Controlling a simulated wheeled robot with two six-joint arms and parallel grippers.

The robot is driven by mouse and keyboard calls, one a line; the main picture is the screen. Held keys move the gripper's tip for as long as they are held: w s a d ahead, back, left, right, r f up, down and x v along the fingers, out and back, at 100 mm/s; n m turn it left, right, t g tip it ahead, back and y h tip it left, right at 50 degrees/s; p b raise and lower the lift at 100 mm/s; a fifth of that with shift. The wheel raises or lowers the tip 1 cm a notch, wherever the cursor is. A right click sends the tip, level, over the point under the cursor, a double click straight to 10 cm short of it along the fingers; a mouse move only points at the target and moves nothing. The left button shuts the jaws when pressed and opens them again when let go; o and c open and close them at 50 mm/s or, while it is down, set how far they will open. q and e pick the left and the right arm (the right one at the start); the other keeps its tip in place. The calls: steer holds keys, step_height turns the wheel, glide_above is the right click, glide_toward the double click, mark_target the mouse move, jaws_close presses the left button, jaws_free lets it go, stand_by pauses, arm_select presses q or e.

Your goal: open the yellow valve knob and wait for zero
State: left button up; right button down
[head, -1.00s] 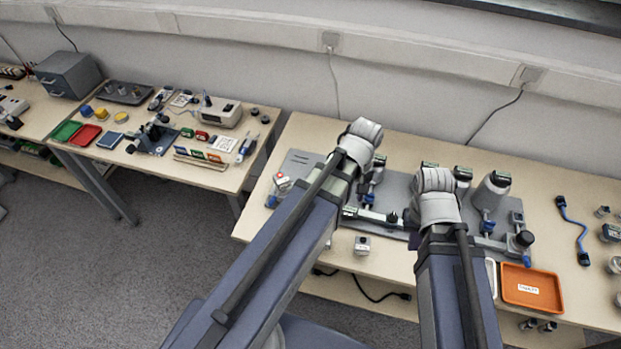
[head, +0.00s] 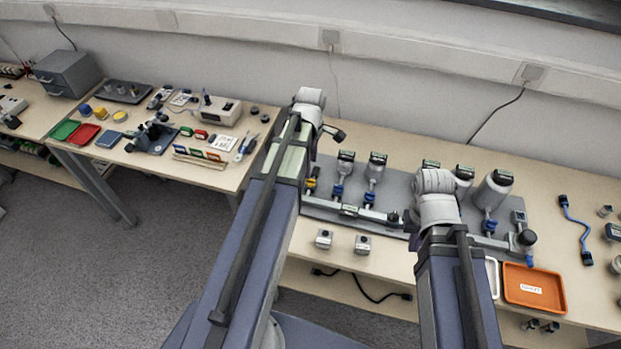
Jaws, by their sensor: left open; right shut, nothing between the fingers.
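The yellow valve knob (head: 310,185) shows on the left part of a grey plate, right beside my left forearm. My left gripper (head: 335,133) is open and empty, above the back left of the plate; only a dark part of it shows past the wrist. It is beyond the knob in the picture and apart from it. My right gripper (head: 436,184) is over the middle of the plate, shut and empty; its wrist hides the fingertips. Gauges with dark displays (head: 346,158) stand on blue-handled valves along a pipe. Their readings are too small to tell.
Two small silver blocks (head: 324,239) (head: 363,245) lie at the table's front edge. An orange tray (head: 552,304), a white tray and a blue cable (head: 575,228) are at right. Left of a gap stands another table (head: 215,178) with tools and trays.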

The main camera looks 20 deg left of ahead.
mark_target(311, 182)
arm_select(q)
step_height(311, 182, down, 7)
steer(key=b, duration=0.6)
steer(key=shift+r, duration=0.15)
arm_select(e)
step_height(311, 182, down, 7)
steer(key=shift+r, duration=0.15)
arm_select(q)
steer(key=shift+c, duration=0.3)
jaws_close()
